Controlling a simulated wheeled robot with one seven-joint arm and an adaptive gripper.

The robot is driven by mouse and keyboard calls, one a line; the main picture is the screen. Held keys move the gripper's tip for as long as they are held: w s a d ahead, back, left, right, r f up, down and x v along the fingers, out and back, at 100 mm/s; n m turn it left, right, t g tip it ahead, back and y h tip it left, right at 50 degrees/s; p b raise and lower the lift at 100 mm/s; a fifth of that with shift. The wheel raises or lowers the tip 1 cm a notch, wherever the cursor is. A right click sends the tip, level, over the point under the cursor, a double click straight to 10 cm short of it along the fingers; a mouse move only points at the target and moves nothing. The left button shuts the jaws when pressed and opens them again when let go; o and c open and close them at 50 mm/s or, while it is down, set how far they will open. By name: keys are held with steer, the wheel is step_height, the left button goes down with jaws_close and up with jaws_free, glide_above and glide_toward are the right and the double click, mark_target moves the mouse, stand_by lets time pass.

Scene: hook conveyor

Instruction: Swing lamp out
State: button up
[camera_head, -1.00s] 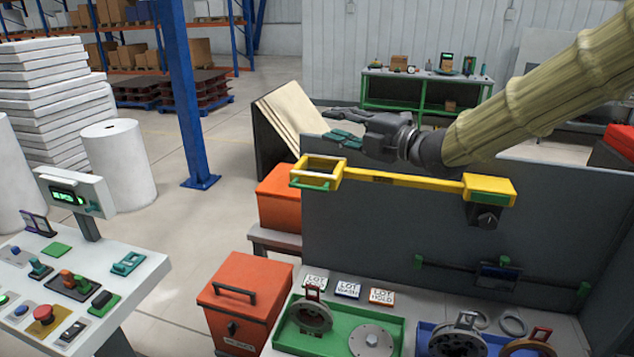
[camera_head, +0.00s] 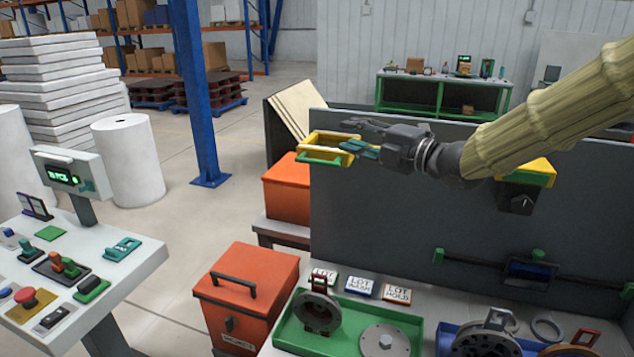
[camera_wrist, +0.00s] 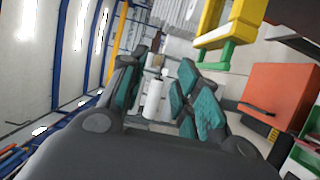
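The lamp is a yellow swing arm with a rectangular yellow frame head (camera_head: 318,140), open in the middle, at its left end. A green handle bar (camera_head: 322,161) is on the head's near side. The arm's yellow mounting block (camera_head: 537,176) with a dark knob sits on the grey panel at right. My gripper (camera_head: 358,138) is open and empty, at the right end of the head; the head camera does not show whether it touches. My arm hides most of the yellow bar. In the wrist view the yellow head (camera_wrist: 225,22) lies right of my open fingers (camera_wrist: 160,85).
The grey panel (camera_head: 400,235) stands behind the workbench. Green (camera_head: 345,338) and blue trays with metal parts lie below. Orange boxes (camera_head: 250,300) stand at left of the bench. A control console (camera_head: 130,270) and a blue post (camera_head: 195,90) are further left.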

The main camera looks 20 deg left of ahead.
steer(key=b, duration=0.8)
glide_toward(322, 164)
steer(key=p+x, duration=0.4)
steer(key=x, duration=0.7)
steer(key=shift+w+a, duration=0.15)
steer(key=shift+a, duration=0.15)
jaws_close()
